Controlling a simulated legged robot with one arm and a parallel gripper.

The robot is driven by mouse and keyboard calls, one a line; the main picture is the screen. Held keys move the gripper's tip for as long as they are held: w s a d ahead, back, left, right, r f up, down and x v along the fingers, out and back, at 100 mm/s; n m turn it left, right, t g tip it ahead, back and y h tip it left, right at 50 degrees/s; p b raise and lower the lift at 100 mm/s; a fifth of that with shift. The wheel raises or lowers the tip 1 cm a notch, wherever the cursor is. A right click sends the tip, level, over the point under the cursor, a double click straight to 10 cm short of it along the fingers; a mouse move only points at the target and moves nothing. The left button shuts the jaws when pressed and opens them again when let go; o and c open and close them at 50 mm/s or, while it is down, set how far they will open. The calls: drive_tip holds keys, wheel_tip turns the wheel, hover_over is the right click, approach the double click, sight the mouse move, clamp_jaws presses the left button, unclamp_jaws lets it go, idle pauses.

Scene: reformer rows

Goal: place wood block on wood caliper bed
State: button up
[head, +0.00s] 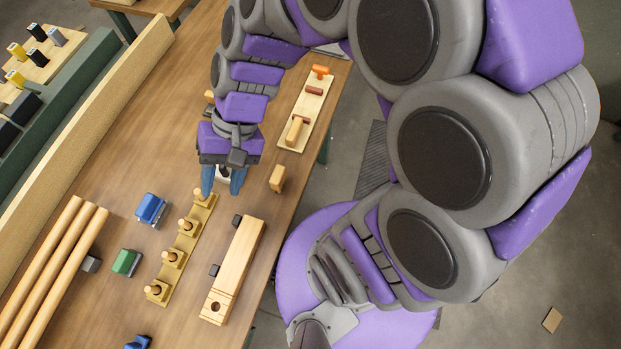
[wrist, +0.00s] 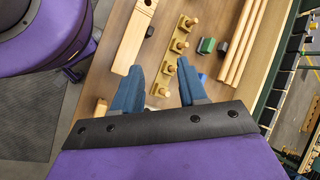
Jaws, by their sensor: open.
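A small light wood block (head: 278,178) lies on the table, right of my gripper in the head view. It also shows in the wrist view (wrist: 101,107), left of the fingers and partly cut off by the gripper body. My gripper (head: 223,182) points down over the table near the end of a peg rack. Its blue fingers (wrist: 158,85) are spread with no object visible between them. A pale board (head: 316,103) at the table's right edge carries an orange part and wood pieces. A long wood beam with a hole (head: 235,265) lies nearer. I cannot tell which is the caliper bed.
The peg rack (head: 179,247) stands left of the beam. Blue (head: 151,209) and green (head: 126,262) blocks and long wood rods (head: 48,265) lie further left. A raised wood ledge (head: 95,105) bounds the left side. My arm hides part of the far table.

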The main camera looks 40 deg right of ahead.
drive_tip(key=s+d+r+n+h, duration=0.1)
drive_tip(key=s+d+n+h, duration=0.1)
drive_tip(key=s+d+h, duration=0.4)
drive_tip(key=s+d, duration=0.4)
drive_tip(key=d, duration=0.2)
drive_tip(key=shift+d+n+t+h, duration=0.15)
drive_tip(key=shift+n+t+h, duration=0.15)
drive_tip(key=shift+n+t, duration=0.1)
